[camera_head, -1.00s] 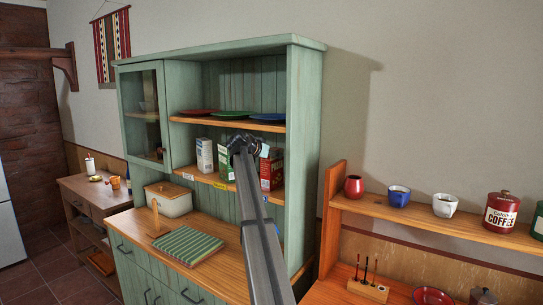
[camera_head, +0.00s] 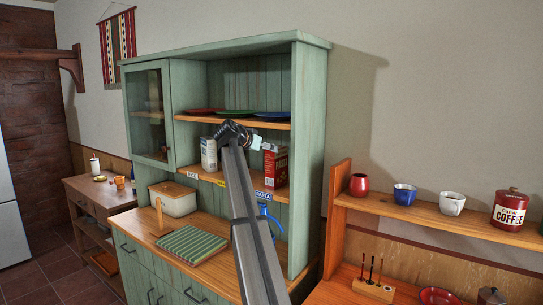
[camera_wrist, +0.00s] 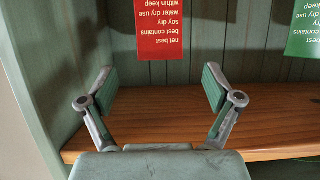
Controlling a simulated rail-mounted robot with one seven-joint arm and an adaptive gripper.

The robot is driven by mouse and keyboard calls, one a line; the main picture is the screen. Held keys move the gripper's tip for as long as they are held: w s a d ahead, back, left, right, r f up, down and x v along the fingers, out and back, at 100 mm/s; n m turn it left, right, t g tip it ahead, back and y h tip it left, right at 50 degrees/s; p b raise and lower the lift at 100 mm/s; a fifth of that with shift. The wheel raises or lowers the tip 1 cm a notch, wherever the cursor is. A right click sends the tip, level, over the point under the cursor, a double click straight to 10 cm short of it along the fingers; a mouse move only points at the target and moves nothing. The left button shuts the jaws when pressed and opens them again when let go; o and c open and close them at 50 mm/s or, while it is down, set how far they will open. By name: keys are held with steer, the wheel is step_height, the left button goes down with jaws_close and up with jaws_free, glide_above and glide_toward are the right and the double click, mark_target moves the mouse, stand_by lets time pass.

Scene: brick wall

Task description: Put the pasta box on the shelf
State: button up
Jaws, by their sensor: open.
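The red pasta box (camera_head: 276,167) stands upright on the hutch's middle shelf (camera_head: 209,176), above a blue "PASTA" label (camera_head: 264,196). My gripper (camera_head: 257,142) is at the height of the box's top, just to its left in the head view. In the wrist view, which is upside down, my gripper (camera_wrist: 160,90) is open and empty. The red box (camera_wrist: 160,30) shows beyond the fingers, in line with the gap between them. My arm hides part of the shelf.
A white carton (camera_head: 208,153) stands further left on that shelf. A green box (camera_wrist: 304,28) shows beside the red box in the wrist view. Plates (camera_head: 240,113) lie on the shelf above. The hutch side wall (camera_wrist: 40,80) is close. A blue item (camera_head: 265,215) stands below.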

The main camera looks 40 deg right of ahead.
steer(key=shift+b+v, duration=0.3)
steer(key=shift+v, duration=1.5)
